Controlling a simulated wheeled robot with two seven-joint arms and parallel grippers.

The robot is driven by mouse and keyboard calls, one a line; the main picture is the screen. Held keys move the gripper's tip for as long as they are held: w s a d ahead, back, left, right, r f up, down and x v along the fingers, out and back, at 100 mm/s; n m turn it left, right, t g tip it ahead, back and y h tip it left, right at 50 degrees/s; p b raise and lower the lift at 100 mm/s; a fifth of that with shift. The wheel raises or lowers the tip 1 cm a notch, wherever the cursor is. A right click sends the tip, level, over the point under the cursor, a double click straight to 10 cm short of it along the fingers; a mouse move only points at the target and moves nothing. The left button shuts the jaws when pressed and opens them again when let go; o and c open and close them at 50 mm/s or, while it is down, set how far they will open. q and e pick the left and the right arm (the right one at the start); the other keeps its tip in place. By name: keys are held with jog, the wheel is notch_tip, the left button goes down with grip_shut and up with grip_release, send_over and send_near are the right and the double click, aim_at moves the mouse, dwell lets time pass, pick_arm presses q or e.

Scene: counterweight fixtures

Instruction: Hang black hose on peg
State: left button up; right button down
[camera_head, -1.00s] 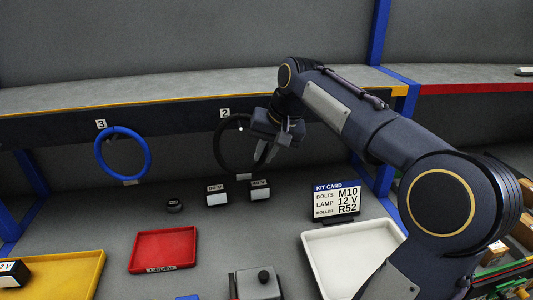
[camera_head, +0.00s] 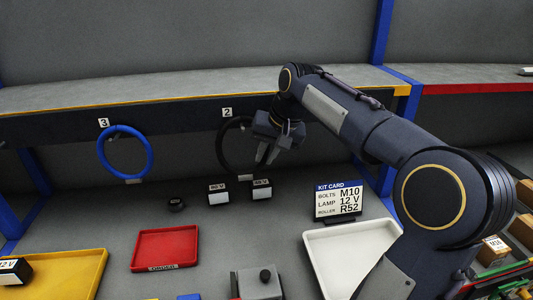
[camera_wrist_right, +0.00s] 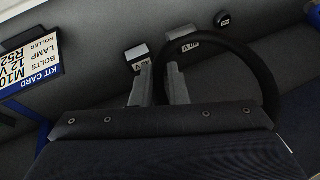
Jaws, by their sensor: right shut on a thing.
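The black hose (camera_head: 221,152) is a ring at the shelf front below label 2, partly hidden behind my right gripper. It also shows in the right wrist view (camera_wrist_right: 265,70), curving up and to the right from my fingers. My right gripper (camera_head: 267,156) is at the ring's right side, shut on the hose; its two fingers also show in the wrist view (camera_wrist_right: 157,72). The peg at label 2 (camera_head: 227,112) is not clearly visible, so I cannot tell whether the hose rests on it. My left gripper is not in view.
A blue hose ring (camera_head: 149,155) hangs below label 3. Two small labelled boxes (camera_head: 218,196) stand under the black hose. A blue post (camera_head: 379,32) stands right.

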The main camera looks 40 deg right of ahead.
jog(key=c, duration=1.3)
grip_release()
jog(key=shift+c, duration=0.2)
jog(key=v, duration=0.8)
jog(key=s+a+f+n+t+y, duration=0.1)
jog(key=s+a+f+n, duration=0.5)
jog(key=s+a+f, duration=1.2)
notch_tip(320, 180, down, 3)
jog(key=shift+a+f+y, duration=0.2)
jog(key=shift+a+y, duration=0.15)
jog(key=shift+y, duration=0.55)
jog(key=shift+s, duration=0.15)
